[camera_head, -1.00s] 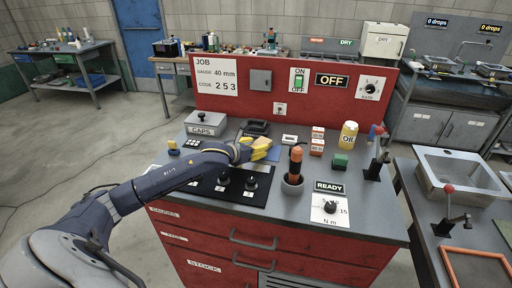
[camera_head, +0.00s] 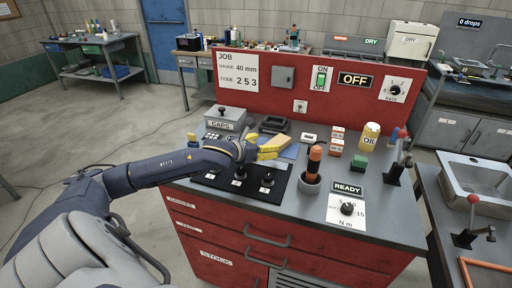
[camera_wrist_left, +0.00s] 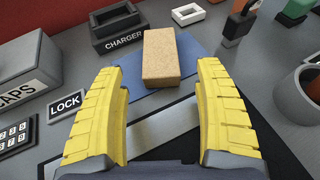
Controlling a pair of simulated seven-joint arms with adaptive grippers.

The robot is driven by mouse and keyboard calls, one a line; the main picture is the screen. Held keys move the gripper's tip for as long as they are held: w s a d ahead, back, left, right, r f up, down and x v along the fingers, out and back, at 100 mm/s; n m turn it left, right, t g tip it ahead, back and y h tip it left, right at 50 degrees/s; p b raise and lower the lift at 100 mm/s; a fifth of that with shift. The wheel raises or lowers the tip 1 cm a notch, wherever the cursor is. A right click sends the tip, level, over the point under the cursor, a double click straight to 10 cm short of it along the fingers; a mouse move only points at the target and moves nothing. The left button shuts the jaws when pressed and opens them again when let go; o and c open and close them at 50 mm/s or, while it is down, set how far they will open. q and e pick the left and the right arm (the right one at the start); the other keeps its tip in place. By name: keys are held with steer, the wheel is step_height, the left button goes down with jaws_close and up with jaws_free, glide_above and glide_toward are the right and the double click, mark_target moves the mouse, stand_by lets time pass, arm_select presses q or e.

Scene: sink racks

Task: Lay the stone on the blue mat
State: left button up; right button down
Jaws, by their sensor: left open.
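The stone (camera_wrist_left: 171,56) is a tan rectangular block. In the left wrist view it lies flat on the blue mat (camera_wrist_left: 205,57), with its long side pointing away from me. My left gripper (camera_wrist_left: 163,75) is open, with one yellow finger to each side, and the near end of the stone shows between and just beyond the fingertips. Nothing is gripped. In the head view the left gripper (camera_head: 275,147) is over the bench and hides much of the mat (camera_head: 290,151); I cannot clearly separate the stone from the yellow fingers there. My right gripper is not in view.
The charger (camera_wrist_left: 117,28) stands behind the mat at left, with a pale frame-shaped block (camera_wrist_left: 188,14) beside it. The CAPS box (camera_head: 226,118) is left of the gripper. A dark knob panel (camera_head: 240,178) lies in front, and a cup with an orange-handled tool (camera_head: 313,165) stands right.

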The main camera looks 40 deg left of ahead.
arm_select(q)
steer(key=shift+v, duration=2.6)
